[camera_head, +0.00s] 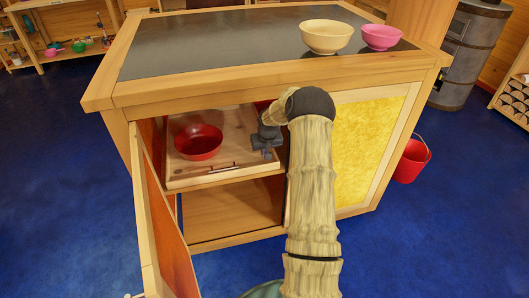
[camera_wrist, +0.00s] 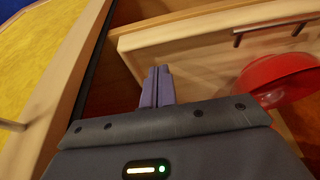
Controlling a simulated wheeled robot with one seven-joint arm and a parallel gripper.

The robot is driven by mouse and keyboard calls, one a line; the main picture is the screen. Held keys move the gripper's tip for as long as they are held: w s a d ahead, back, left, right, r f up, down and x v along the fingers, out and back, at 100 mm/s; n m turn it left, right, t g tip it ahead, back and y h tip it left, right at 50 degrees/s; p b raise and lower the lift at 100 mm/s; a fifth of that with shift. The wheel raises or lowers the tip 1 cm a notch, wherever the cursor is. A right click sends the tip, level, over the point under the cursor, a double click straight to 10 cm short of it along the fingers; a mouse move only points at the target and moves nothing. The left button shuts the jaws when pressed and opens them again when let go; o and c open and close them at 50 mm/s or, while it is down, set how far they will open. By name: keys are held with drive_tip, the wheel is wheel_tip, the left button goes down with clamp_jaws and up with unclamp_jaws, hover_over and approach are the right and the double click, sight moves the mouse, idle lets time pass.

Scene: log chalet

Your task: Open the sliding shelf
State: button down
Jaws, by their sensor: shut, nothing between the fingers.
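The sliding shelf (camera_head: 227,177) is a pale wooden tray inside the cabinet, in the upper part of its open left compartment. A dark bar handle (camera_head: 207,169) runs along its front; the handle also shows at the upper right of the wrist view (camera_wrist: 275,33). A red bowl (camera_head: 198,142) sits on the shelf. My gripper (camera_head: 267,153) is at the shelf's right end, right of the handle and apart from it. In the wrist view its fingers (camera_wrist: 157,72) are together and empty, close to the shelf's pale edge (camera_wrist: 185,38); contact is unclear.
The cabinet's left door (camera_head: 162,225) stands open towards me. The right door (camera_head: 368,148), with a yellow panel, is closed. A cream bowl (camera_head: 327,37) and a pink bowl (camera_head: 381,38) stand on the dark top. A red bucket (camera_head: 412,160) is at the right. Blue floor is clear in front.

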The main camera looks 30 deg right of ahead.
sight(263, 160)
drive_tip(key=x, duration=0.7)
drive_tip(key=shift+w+f+b, duration=0.15)
drive_tip(key=shift+f+b, duration=0.15)
drive_tip(key=shift+f, duration=0.1)
